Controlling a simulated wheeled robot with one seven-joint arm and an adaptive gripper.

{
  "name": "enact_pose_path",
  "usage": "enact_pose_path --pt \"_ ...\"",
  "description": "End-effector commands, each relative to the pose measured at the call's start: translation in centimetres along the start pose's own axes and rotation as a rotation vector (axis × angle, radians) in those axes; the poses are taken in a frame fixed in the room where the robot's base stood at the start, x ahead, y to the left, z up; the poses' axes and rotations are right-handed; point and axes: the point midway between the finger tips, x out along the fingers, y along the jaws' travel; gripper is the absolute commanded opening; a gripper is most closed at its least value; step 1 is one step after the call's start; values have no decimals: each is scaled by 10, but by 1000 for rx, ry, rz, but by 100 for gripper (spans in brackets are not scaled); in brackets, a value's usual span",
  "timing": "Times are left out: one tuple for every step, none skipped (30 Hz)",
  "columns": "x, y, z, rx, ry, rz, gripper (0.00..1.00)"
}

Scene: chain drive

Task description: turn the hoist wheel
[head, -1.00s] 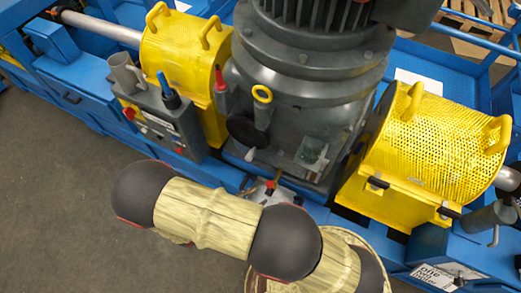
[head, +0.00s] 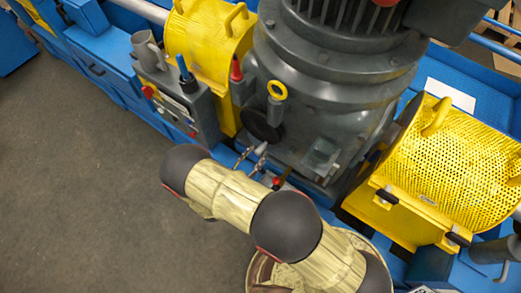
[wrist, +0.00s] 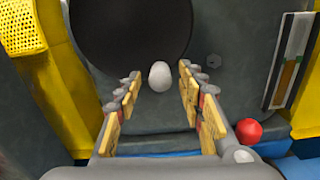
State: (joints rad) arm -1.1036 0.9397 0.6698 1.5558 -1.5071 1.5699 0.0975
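The hoist wheel, as I take it, is a dark round disc (head: 258,125) low on the front of the grey motor housing. In the wrist view the black disc (wrist: 128,35) fills the top middle. A pale grey rounded knob (wrist: 159,75) shows at its lower edge; in the head view this knob (head: 262,147) sticks out below the disc. My gripper (head: 250,160) is just in front of the knob. In the wrist view my gripper (wrist: 160,77) is open, with the knob between its yellow-padded fingertips. Neither finger clearly touches it, and I cannot judge the depth exactly.
A red ball-ended lever (wrist: 249,131) is close to the right finger. Yellow guards stand left (head: 205,40) and right (head: 440,165) of the grey housing (head: 325,100). A control box (head: 185,105) with a mug (head: 147,50) is at left. Open floor (head: 80,190) lies at front left.

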Motion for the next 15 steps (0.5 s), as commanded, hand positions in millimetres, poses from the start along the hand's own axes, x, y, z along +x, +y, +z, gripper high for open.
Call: enact_pose_path --pt "9 -1 -1 0 0 -4 39" --pt "12 -1 -1 0 0 -4 39" --pt "17 -1 -1 0 0 -3 39" --pt "20 -1 0 0 0 -3 39" --pt "23 -1 0 0 0 -3 39" --pt "26 0 0 0 0 -2 39" --pt "27 0 0 0 0 -1 39" --pt "29 0 0 0 0 -1 39" --pt "30 0 0 0 0 -1 39" --pt "31 0 0 0 0 -1 39" --pt "31 0 0 0 0 -1 39" --pt "32 0 0 0 0 -1 39" --pt "32 0 0 0 0 -1 39" --pt "31 0 0 0 0 -1 39" --pt "31 0 0 0 0 -1 39"
